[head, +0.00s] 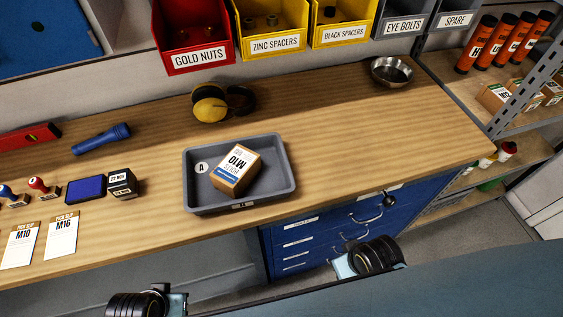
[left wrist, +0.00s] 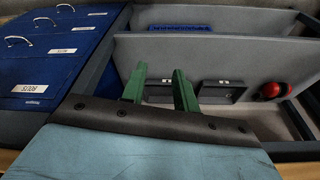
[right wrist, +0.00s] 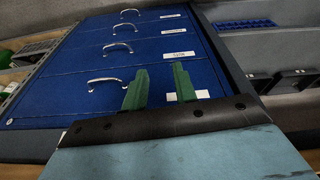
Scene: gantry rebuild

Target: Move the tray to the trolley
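The grey tray (head: 190,190) sits flat on the wooden workbench near its front edge, marked with a round "A" label. A cardboard M10 bolts box (head: 237,172) lies at an angle inside it. My left gripper (left wrist: 158,88) is open and empty, its green fingers apart, below the bench front. My right gripper (right wrist: 160,84) is open and empty in front of the blue drawers. In the head view both wrists are low, in front of the bench and away from the tray; their fingertips are not clear there. I cannot identify a trolley in any view.
The workbench (head: 350,140) is clear right of the tray. Stamps, an ink pad (head: 86,190), a small black block (head: 122,183) and pick slips stand left. Ear defenders (head: 222,103) and a metal bowl (head: 391,71) are behind. Blue drawers (head: 310,240) are below; a shelf rack stands right.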

